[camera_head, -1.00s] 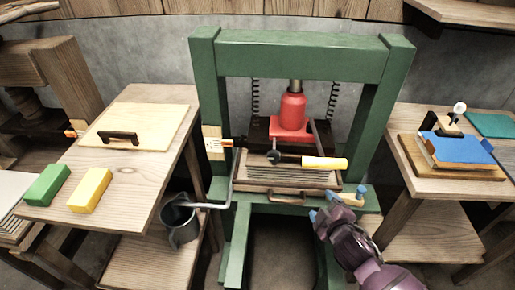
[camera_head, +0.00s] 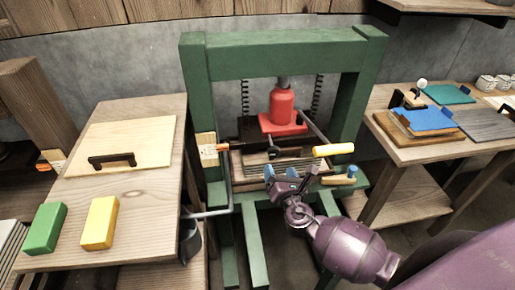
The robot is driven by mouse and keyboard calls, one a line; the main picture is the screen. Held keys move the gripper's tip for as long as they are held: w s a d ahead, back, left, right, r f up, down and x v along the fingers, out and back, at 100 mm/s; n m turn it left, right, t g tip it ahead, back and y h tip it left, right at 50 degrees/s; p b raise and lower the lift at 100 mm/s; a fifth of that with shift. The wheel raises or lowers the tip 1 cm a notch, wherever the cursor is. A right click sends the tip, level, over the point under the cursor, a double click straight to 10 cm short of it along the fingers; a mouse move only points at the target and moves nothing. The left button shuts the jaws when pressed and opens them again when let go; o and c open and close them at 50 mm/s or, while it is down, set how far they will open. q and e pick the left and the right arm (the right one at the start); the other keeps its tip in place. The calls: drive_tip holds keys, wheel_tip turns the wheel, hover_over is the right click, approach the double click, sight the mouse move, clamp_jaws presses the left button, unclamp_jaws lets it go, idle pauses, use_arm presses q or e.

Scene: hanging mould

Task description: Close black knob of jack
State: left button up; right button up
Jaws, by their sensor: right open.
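The red jack (camera_head: 283,106) stands upright inside the green press frame (camera_head: 275,60). A small dark knob (camera_head: 273,152) shows low at the front of the jack, partly lost against the dark parts around it. My right gripper (camera_head: 290,172) is open, with its blue fingertips apart. It is just in front of and below the knob, over the front edge of the press bed, with no visible contact with the knob. It hides part of the slatted bed. My left gripper is not in view.
A bar with a yellow grip (camera_head: 333,150) sticks out right of the knob. A wooden-handled tool (camera_head: 340,178) lies on the frame's right ledge, close to my gripper. A brush (camera_head: 208,152) hangs on the left post. Tables stand on both sides.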

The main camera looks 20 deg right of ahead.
sight(273, 147)
drive_tip(key=w, duration=0.3)
drive_tip(key=w+d+n, duration=0.1)
drive_tip(key=w, duration=0.2)
drive_tip(key=w+d+n, duration=0.1)
drive_tip(key=w, duration=0.2)
drive_tip(key=shift+w+d+r+h+b, duration=0.2)
drive_tip(key=shift+w+d+h+b, duration=0.05)
drive_tip(key=shift+w+h+b, duration=0.15)
drive_tip(key=shift+w+d, duration=0.1)
drive_tip(key=shift+w, duration=0.25)
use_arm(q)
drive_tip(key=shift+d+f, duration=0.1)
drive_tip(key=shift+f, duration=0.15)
